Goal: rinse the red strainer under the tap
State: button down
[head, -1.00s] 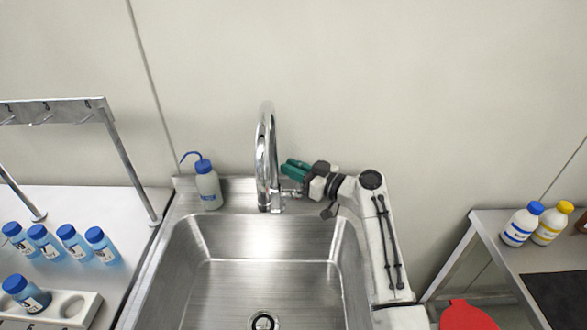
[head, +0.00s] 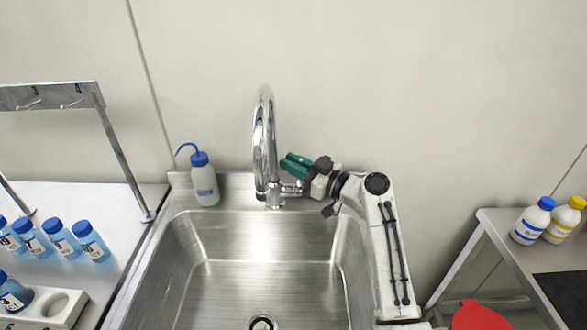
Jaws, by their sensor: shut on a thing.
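The chrome tap (head: 265,150) stands behind the steel sink (head: 190,262), its curved spout over the basin. A short side lever (head: 291,188) sticks out to its right. My gripper (head: 295,163), with green fingers, reaches in from the right beside the tap. It is shut, apparently on the tap's lever; the contact is hard to see. No water stream can be made out. No red strainer is recognisable in the basin. A red thing (head: 478,317) is cut off at the bottom right edge; I cannot tell whether it is the strainer.
A wash bottle (head: 204,182) stands at the sink's back left corner. The left bench holds several blue-capped bottles (head: 91,241), a white rack (head: 62,304) and a metal frame (head: 122,150). Two white bottles (head: 530,222) stand on the right table. The visible basin is empty.

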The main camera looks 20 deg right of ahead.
jog(key=c, duration=1.4)
grip_release()
jog(key=shift+c, duration=0.2)
jog(key=shift+r, duration=0.2)
jog(key=s+r+p, duration=0.9)
jog(key=s+r, duration=0.3)
jog(key=s, duration=0.2)
jog(key=shift+d+r, duration=0.15)
jog(key=shift+r, duration=0.15)
